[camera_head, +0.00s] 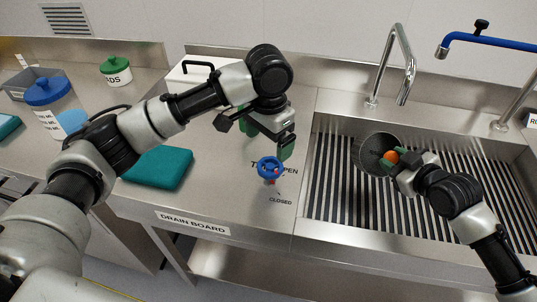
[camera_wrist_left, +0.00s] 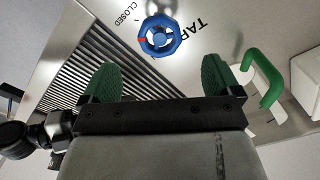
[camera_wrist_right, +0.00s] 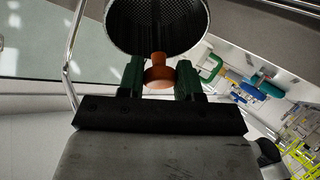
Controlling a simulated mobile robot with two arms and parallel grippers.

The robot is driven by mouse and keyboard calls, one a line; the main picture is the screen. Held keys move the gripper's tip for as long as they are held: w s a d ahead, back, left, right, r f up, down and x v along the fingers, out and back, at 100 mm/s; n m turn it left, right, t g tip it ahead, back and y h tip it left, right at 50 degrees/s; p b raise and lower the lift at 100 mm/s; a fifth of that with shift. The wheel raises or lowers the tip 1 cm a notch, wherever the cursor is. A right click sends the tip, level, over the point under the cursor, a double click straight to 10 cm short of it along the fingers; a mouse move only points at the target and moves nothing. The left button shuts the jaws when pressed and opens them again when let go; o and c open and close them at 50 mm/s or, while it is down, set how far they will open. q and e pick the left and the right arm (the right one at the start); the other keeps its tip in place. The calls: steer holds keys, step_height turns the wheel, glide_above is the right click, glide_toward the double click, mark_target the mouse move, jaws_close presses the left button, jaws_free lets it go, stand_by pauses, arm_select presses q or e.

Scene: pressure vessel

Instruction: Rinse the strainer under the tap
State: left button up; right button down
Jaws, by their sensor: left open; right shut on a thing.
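My right gripper (camera_head: 394,160) is shut on the strainer's orange knob (camera_wrist_right: 158,72). The strainer (camera_head: 371,146), a grey mesh cup, is held above the slatted sink, below and a little left of the chrome tap (camera_head: 400,65). The strainer also shows in the right wrist view (camera_wrist_right: 155,22), its open side visible. The blue tap handwheel (camera_head: 270,167) stands on the drain board near the OPEN and CLOSED lettering. My left gripper (camera_head: 283,146) is open, above and just behind the handwheel. In the left wrist view the handwheel (camera_wrist_left: 159,37) lies beyond the open green fingers (camera_wrist_left: 158,82).
A teal cloth (camera_head: 157,167) lies on the drain board left of the handwheel. A blue-lidded container (camera_head: 55,105) and a green-lidded jar (camera_head: 116,71) stand further left.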

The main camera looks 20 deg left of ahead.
arm_select(q)
step_height(320, 180, up, 4)
stand_by(0.5)
steer(key=shift+r+p, duration=2)
arm_select(e)
steer(key=s+d, duration=0.2)
steer(key=s, duration=0.5)
steer(key=shift+s+d, duration=0.25)
steer(key=shift+s, duration=0.05)
